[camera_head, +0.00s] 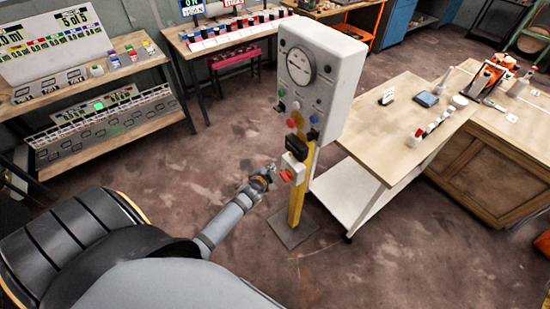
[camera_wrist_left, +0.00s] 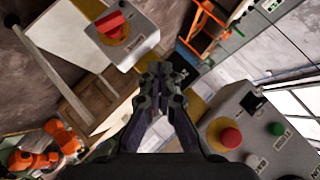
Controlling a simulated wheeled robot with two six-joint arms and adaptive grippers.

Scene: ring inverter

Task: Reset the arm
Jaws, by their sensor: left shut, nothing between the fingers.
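My left gripper (camera_head: 264,174) is at the end of my grey arm, just left of a small white box (camera_head: 293,166) with a red switch (camera_head: 286,176). In the left wrist view my left gripper (camera_wrist_left: 160,76) is shut with empty fingertips. A box with a red rotary switch (camera_wrist_left: 112,23) on a yellow disc lies up and left of the fingertips there. A grey box with a red button (camera_wrist_left: 231,137), a green button (camera_wrist_left: 277,129) and a white button lies to the lower right. The fingertips appear apart from both. My right gripper is out of view.
A grey-white cabinet (camera_head: 318,75) with a dial stands on a yellow post (camera_head: 298,205) with a floor plate (camera_head: 293,229). A wooden-topped table (camera_head: 385,135) stands to its right. Shelves stand at the left. The brown floor around the post is clear.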

